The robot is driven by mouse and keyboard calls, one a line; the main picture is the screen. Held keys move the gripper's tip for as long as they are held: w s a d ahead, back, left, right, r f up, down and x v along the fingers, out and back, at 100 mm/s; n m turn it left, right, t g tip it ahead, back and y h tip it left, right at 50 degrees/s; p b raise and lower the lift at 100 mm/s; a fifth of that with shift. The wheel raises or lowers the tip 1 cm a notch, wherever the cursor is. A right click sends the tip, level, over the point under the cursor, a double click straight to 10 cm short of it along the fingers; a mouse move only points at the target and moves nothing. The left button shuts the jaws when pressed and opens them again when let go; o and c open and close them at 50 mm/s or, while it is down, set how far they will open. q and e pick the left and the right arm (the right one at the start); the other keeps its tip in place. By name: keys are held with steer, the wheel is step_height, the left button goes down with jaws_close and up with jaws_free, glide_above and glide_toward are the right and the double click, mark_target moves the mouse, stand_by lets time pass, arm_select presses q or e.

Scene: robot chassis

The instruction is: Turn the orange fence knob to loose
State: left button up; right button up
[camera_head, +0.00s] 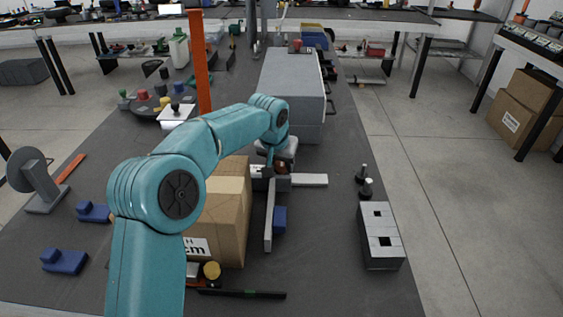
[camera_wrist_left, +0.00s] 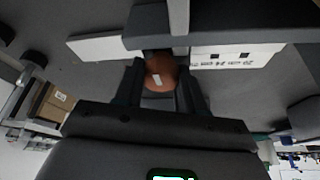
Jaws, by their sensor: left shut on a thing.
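The orange-brown fence knob (camera_wrist_left: 160,72) is round with a white mark on its face. In the left wrist view it sits between the two fingers of my left gripper (camera_wrist_left: 161,88), which is shut on it. In the head view the knob (camera_head: 283,169) is small and partly hidden beside my left gripper (camera_head: 272,171). The grey fence (camera_head: 269,218) runs toward the front from there, with a pale bar (camera_head: 310,180) to its right. The lettering for the knob's positions cannot be read. My right gripper is not in view.
A cardboard box (camera_head: 231,212) stands close left of the fence, partly behind my left arm. A blue block (camera_head: 280,219) touches or nearly touches the fence's right side. A large grey box (camera_head: 293,85) stands behind. A grey slotted block (camera_head: 380,240) is at the right edge.

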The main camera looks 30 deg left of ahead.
arm_select(q)
steer(key=n, duration=0.2)
steer(key=n+y, duration=0.1)
steer(key=n, duration=0.1)
steer(key=shift+n+y, duration=0.3)
steer(key=shift+r+n+g+y+p, duration=0.1)
steer(key=shift+n+g+y+p, duration=0.55)
steer(key=shift+n, duration=1.05)
steer(key=o, duration=1)
